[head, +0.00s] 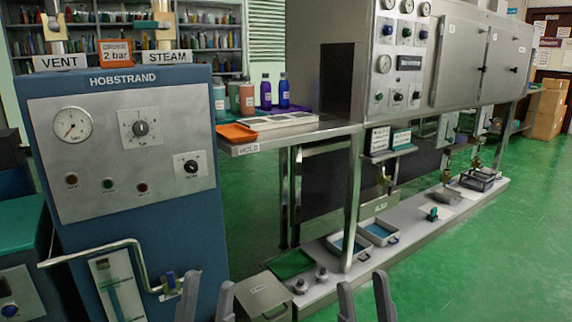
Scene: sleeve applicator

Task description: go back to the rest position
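My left gripper (207,296) shows at the bottom edge of the head view. Its two grey fingers stand apart with nothing between them. My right gripper (365,298) is at the bottom edge further right. Its fingers are also apart and empty. Both point up in the picture, and neither visibly holds anything. The rest of both arms is out of view.
A blue HOBSTRAND cabinet (180,235) with a gauge and knobs stands at left, a bent metal handle (95,252) on its front. A steel shelf (300,133) holds bottles and an orange tray (236,133). Green floor (480,250) is clear at right.

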